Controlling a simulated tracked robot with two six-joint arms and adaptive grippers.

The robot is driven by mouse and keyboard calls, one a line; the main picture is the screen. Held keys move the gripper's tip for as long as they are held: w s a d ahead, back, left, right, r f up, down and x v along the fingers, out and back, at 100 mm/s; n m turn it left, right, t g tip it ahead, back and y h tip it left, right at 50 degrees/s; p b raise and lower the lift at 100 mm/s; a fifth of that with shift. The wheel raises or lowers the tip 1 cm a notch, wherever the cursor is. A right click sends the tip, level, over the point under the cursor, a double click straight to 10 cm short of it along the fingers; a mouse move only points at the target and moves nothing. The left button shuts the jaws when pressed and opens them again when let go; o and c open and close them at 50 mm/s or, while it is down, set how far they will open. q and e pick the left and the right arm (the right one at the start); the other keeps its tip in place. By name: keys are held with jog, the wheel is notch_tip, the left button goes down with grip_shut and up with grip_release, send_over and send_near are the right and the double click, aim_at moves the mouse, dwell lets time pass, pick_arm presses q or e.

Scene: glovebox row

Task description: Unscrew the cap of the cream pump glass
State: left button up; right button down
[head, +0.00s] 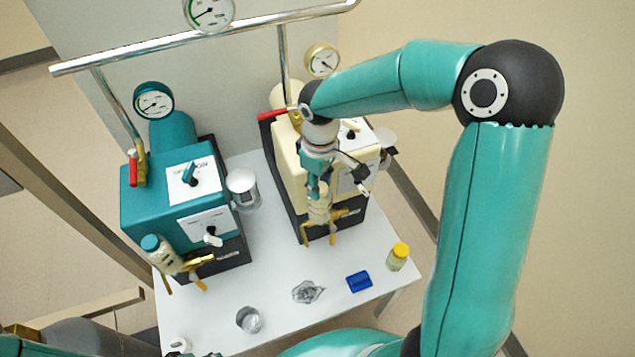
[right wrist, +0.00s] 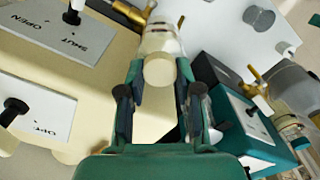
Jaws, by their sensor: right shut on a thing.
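The cream pump (head: 291,165) stands on the right of the white table in the head view. Its glass (head: 320,212) sits at the front among brass fittings. My right gripper (head: 318,190) comes down from above onto the top of this glass. In the right wrist view the cream cap (right wrist: 160,71) is between the two fingertips, and the clear glass (right wrist: 161,40) lies just beyond it. My right gripper (right wrist: 159,92) is shut on the cap, which still sits on the glass. Finger contact is partly hidden in the head view. My left gripper is not in view.
A teal pump (head: 150,183) with a teal-capped glass (head: 160,252) stands to the left. Along the table (head: 276,268) front are a metal cup (head: 249,320), a crumpled clear item (head: 307,292), a blue block (head: 359,282) and a yellow-capped jar (head: 398,257). A rail (head: 150,51) runs behind.

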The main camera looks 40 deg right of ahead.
jog(key=n+p, duration=0.1)
jog(key=n, duration=0.2)
jog(key=shift+r, duration=0.15)
jog(key=n+p, duration=0.2)
jog(key=n, duration=0.3)
jog(key=shift+s, duration=0.1)
jog(key=n+p, duration=0.3)
jog(key=n, duration=0.3)
jog(key=shift+p, duration=0.3)
jog(key=n+p, duration=0.1)
jog(key=n, duration=0.2)
jog(key=shift+a, duration=0.1)
jog(key=shift+f, duration=0.2)
jog(key=c, duration=1)
grip_release()
jog(key=shift+c, duration=0.2)
